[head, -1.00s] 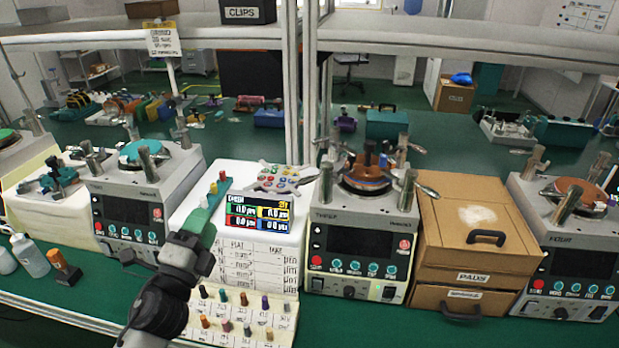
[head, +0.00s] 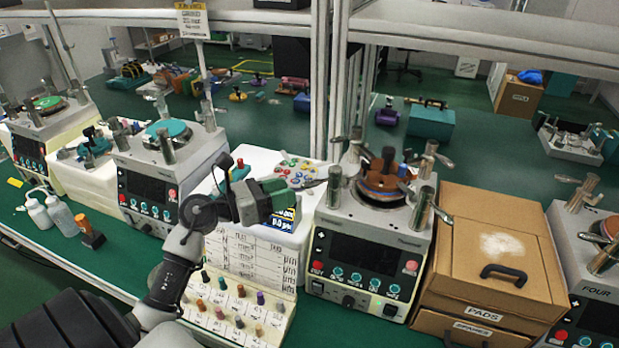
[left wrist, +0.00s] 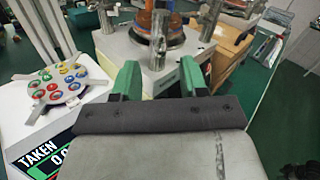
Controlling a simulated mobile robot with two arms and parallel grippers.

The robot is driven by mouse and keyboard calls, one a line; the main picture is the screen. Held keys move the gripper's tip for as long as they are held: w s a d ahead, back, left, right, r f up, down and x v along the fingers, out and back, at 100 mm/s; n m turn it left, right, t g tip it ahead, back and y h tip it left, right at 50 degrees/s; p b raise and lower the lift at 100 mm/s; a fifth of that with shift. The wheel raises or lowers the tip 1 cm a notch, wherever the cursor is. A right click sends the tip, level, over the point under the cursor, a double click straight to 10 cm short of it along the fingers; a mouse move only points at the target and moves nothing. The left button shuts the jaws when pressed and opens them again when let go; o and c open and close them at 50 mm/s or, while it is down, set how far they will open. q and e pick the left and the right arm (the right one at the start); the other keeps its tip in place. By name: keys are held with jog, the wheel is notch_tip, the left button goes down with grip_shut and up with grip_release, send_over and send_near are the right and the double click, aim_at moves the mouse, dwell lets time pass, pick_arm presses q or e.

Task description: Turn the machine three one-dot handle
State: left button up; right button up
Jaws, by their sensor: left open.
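Machine three (head: 368,262) is the grey lapping machine right of the middle in the head view, with an orange-brown plate (head: 381,187) on top. Metal posts and lever handles stand around the plate, among them a front-left post (head: 334,188) and a front-right post (head: 421,210). The dots on the handles are too small to tell apart. The machine's grey top also shows in the left wrist view (left wrist: 122,45). My left gripper (head: 280,192) is open and empty, left of the machine and apart from it. Its green fingers (left wrist: 160,82) point at the machine's near corner. My right gripper is out of view.
A peg board (head: 235,310) is in front. A cardboard drawer box (head: 490,250) stands close on the right. A shelf upright (head: 318,90) rises behind.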

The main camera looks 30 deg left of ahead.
aim_at(309, 182)
pick_arm(q)
jog(key=p+x, duration=0.1)
jog(key=x, duration=0.4)
jog(key=shift+r, duration=0.1)
jog(key=shift+w+d+p, duration=0.35)
jog(key=shift+w+p, duration=0.05)
jog(key=shift+w, duration=0.1)
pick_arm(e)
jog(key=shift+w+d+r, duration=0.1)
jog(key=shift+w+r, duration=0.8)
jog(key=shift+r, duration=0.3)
pick_arm(q)
jog(key=shift+c, duration=0.5)
grip_shut()
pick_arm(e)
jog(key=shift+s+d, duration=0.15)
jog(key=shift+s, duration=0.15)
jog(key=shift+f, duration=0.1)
